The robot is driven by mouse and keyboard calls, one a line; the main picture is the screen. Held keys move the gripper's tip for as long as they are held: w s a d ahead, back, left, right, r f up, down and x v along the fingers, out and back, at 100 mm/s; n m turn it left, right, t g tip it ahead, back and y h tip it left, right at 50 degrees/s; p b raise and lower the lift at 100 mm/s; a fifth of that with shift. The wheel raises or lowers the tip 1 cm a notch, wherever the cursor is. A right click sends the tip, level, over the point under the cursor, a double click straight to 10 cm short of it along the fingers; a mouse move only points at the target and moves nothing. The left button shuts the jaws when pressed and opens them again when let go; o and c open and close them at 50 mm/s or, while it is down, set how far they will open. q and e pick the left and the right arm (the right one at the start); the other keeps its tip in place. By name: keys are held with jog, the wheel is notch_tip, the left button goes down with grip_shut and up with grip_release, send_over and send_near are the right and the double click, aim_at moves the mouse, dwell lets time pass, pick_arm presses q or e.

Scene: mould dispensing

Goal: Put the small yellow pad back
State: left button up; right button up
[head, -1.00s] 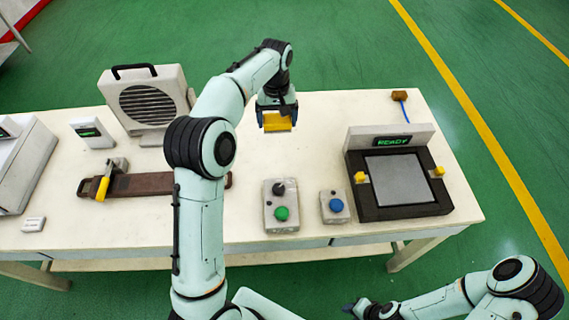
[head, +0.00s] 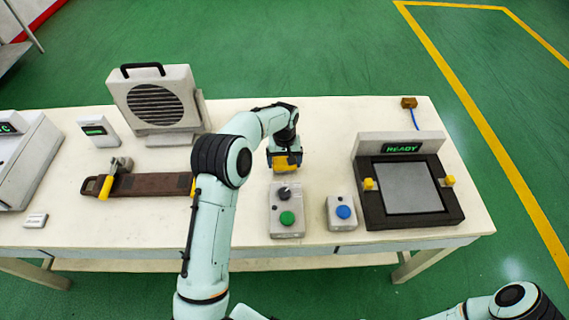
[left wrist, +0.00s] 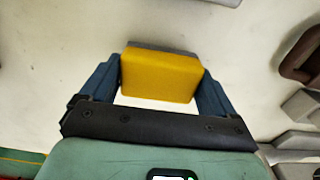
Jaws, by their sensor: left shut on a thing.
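The small yellow pad (head: 286,162) is held between the fingers of my left gripper (head: 285,156), over the middle of the table behind the green-button box. In the left wrist view the yellow pad (left wrist: 160,76) fills the space between the two blue fingers of my left gripper (left wrist: 160,85), with a grey strip along its far edge. I cannot tell whether the pad touches the table. My right gripper is outside the views; only part of my right arm shows at the bottom right.
A green-button box with a black knob (head: 287,229) stands just in front of the pad, with a blue-button box (head: 340,222) beside it. A READY device (head: 375,219) is at the right. A fan-like unit (head: 190,84) and a brown strap (head: 150,184) are at the left. The back middle of the table (head: 325,125) is clear.

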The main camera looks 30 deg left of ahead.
aim_at(284, 161)
pick_arm(q)
jog(key=shift+f, duration=0.8)
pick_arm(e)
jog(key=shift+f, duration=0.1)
pick_arm(q)
jog(key=o, duration=0.8)
jog(key=shift+f, duration=0.15)
notch_tip(284, 161, up, 12)
jog(key=shift+r+p, duration=0.2)
jog(key=shift+p, duration=0.3)
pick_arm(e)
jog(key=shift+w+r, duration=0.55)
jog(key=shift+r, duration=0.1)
pick_arm(q)
jog(key=shift+s+f, duration=0.1)
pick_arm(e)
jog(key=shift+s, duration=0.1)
